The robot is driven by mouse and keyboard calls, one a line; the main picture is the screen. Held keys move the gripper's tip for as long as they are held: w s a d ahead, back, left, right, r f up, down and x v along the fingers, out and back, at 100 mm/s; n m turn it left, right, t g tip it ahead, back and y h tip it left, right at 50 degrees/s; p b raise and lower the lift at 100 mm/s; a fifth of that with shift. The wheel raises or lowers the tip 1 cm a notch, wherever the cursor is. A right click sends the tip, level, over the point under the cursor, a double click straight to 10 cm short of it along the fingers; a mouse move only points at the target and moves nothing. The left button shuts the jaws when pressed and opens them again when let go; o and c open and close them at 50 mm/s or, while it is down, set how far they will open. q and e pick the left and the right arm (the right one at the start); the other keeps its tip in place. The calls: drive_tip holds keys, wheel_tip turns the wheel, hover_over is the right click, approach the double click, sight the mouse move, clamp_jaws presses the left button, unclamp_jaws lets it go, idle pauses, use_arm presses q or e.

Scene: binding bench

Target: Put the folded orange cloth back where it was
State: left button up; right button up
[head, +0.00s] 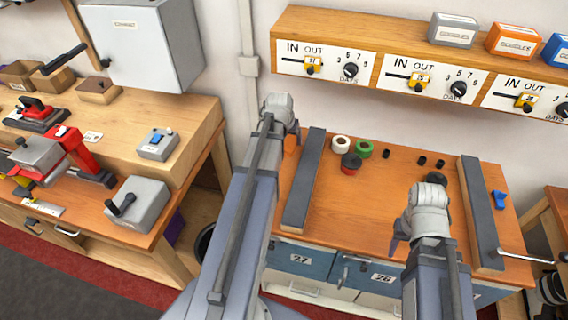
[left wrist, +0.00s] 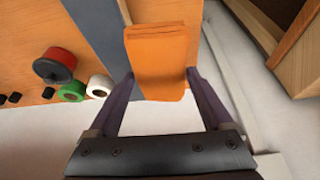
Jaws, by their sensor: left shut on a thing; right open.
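The folded orange cloth (left wrist: 160,50) is between the two purple fingers of my left gripper (left wrist: 165,74) in the left wrist view. The fingers are shut on its near part. In the head view only a small piece of the cloth (head: 291,143) shows beside my left wrist, at the back left corner of the wooden cabinet top (head: 372,215). My arm hides the rest and the left fingertips. I cannot tell whether the cloth touches the top. My right gripper (head: 396,243) is open over the front of the cabinet top, its fingers mostly hidden.
Dark bars (head: 305,180) and (head: 481,210) run along both sides of the cabinet top. White, green and red rolls (head: 351,163) and small black pieces stand at the back. A blue clip (head: 499,199) lies at the right. The top's middle is clear. A shelf with dials (head: 420,75) hangs above.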

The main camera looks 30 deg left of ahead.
use_arm(q)
drive_tip(key=shift+s+a+n, duration=0.3)
drive_tip(key=shift+a, duration=0.5)
wheel_tip(320, 180, down, 6)
drive_tip(key=b, duration=0.6)
drive_tip(key=shift+f, duration=0.2)
drive_tip(key=shift+f+b, duration=0.1)
drive_tip(key=shift+b, duration=0.2)
wheel_tip(320, 180, down, 4)
drive_tip(key=b, duration=0.3)
drive_tip(key=shift+r, duration=0.25)
drive_tip(key=shift+f+b, duration=0.15)
drive_tip(key=shift+b, duration=0.25)
drive_tip(key=o, duration=1)
